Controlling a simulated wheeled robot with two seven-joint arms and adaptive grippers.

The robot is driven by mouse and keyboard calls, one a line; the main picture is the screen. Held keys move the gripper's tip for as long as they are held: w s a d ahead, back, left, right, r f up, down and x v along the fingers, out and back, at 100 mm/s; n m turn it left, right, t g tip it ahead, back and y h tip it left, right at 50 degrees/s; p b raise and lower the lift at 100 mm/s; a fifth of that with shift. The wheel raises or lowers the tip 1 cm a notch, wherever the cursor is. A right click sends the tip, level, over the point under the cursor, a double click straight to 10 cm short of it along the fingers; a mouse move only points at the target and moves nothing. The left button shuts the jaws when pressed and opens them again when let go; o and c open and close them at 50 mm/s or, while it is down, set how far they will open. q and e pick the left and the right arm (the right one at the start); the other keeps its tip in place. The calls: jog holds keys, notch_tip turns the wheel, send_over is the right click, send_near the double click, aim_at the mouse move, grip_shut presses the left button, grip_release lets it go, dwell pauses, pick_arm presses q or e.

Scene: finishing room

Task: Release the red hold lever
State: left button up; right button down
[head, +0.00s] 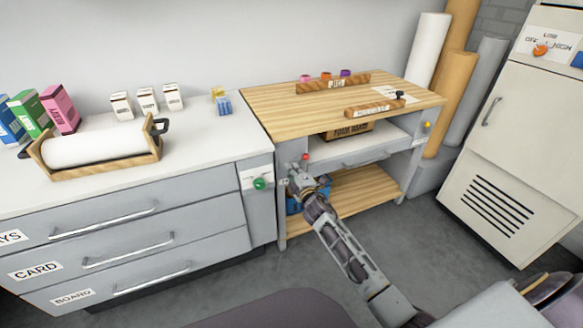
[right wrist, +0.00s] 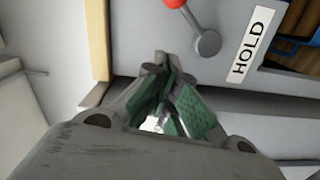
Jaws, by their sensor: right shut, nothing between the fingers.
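The red hold lever (head: 305,157) shows as a small red ball on the left front of the wood-topped bench. In the right wrist view the lever's red ball (right wrist: 174,3) is at the top edge, partly cut off. Its grey arm slants down right to a round pivot (right wrist: 207,42), beside a white HOLD label (right wrist: 246,46). My right gripper (head: 294,172) is just below and left of the red ball in the head view. Its green-padded fingers (right wrist: 160,68) are shut and empty, left of and below the pivot, seemingly apart from the lever. My left gripper is not in view.
The bench (head: 270,100) has an open lower shelf (head: 350,200) with a blue item partly hidden behind my arm. A drawer cabinet (head: 130,225) with a green knob (head: 260,184) stands close at left. A pale cabinet (head: 510,140) stands at right. Floor between is clear.

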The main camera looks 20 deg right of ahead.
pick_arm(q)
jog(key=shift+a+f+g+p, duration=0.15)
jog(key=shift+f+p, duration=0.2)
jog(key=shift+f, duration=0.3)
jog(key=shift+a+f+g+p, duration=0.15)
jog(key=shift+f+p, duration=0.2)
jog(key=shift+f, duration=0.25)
pick_arm(e)
jog(key=s, duration=0.8)
jog(key=shift+s, duration=0.1)
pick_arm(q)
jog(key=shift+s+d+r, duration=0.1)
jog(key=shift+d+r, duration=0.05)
